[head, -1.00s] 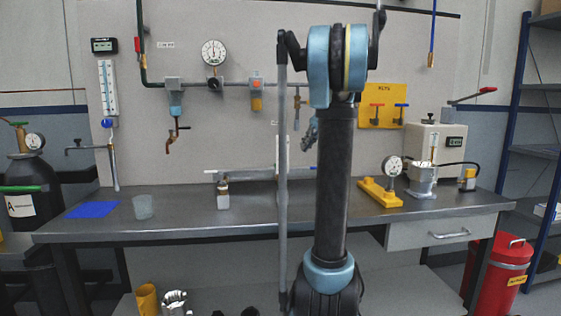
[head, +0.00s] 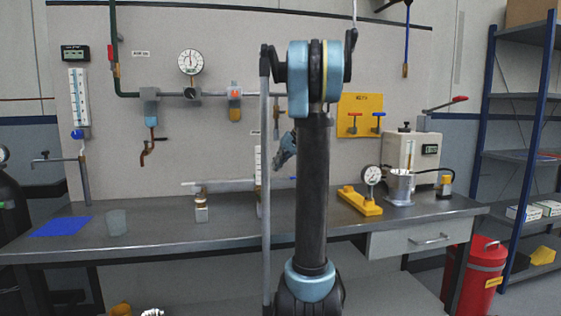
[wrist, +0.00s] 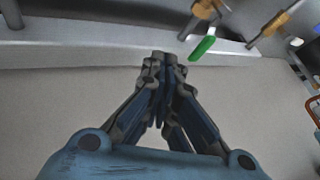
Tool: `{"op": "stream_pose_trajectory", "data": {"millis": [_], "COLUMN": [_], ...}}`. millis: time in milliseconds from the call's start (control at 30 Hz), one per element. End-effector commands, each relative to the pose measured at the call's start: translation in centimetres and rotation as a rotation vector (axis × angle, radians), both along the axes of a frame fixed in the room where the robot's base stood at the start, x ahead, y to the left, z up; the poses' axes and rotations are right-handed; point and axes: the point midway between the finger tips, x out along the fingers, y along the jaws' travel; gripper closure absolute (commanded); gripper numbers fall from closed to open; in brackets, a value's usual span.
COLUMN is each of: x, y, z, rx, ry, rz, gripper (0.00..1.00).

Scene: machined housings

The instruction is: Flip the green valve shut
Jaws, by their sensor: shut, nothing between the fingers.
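A green valve handle (wrist: 202,47) shows in the wrist view as a short lever, just below a brass fitting (wrist: 205,8) on a grey pipe. My gripper (wrist: 163,62) is shut and empty, its fingertips to the left of the green handle and a little lower in the picture. A gap shows between them; their depth apart is hard to judge. In the head view my gripper (head: 284,150) is partly hidden behind my arm, in front of the wall panel. I cannot make out the green handle in the head view.
A second brass fitting (wrist: 275,22) is right of the handle. In the head view, a yellow board (head: 360,116) with red and blue handles is right of my arm. A gauge on a yellow base (head: 360,202) and a metal cup (head: 399,188) stand on the bench (head: 150,235).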

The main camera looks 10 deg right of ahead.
Motion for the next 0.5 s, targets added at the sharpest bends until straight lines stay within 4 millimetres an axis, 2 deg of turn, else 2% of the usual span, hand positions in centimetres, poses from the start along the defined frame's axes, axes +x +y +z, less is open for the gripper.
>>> {"op": "stream_pose_trajectory", "data": {"millis": [200,400,500], "x": [1.5,1.4,1.4], "y": [1.9,4.5,5.2], "z": [-3.1,-3.1,-3.1], "rx": [0.0,0.0,-0.001], "ry": [0.0,0.0,0.0], "rz": [0.002,0.002,0.001], "gripper": [1.0,1.0,1.0]}}
